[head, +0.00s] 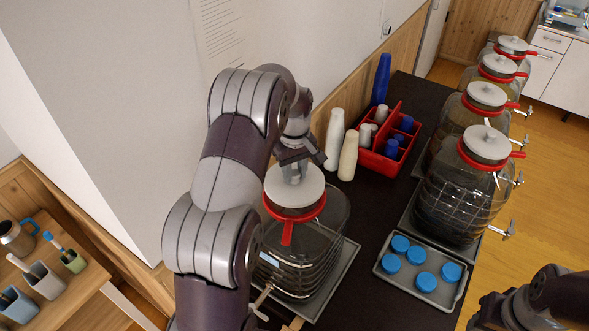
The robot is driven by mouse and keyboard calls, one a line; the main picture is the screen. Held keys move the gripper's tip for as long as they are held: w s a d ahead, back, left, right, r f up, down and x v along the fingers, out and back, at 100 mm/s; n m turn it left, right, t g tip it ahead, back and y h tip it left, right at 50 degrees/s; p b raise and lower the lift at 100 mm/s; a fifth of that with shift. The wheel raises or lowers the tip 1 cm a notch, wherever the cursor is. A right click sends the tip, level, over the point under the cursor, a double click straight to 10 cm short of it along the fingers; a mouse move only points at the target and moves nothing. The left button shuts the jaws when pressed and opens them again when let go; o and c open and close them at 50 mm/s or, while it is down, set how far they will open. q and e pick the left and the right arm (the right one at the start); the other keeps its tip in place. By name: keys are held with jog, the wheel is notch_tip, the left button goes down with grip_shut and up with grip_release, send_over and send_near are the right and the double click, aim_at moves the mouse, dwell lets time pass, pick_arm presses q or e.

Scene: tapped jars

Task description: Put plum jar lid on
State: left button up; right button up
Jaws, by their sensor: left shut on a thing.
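A large glass jar (305,258) with a red collar (287,230) and a metal tap stands on a grey tray at the near end of the dark table. I cannot read its label. A pale round lid (306,192) is over its mouth, inside or just above the red collar; I cannot tell if it is fully seated. My left gripper (294,168) points down and is shut on the lid's knob. My left arm hides the jar's left side. Part of my right arm and gripper (488,312) shows at the lower right; its fingers are not clear.
Several lidded jars (461,199) line the table's right side, taps facing right. A grey tray (447,299) holds several blue caps. A red caddy (376,164) with bottles, white bottles (347,157) and a blue bottle (381,78) stand behind. The dark table (383,208) is bare in the middle.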

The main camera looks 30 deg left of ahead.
pick_arm(q)
jog(key=shift+f+b, duration=0.45)
jog(key=shift+f, duration=0.3)
jog(key=o, duration=1.1)
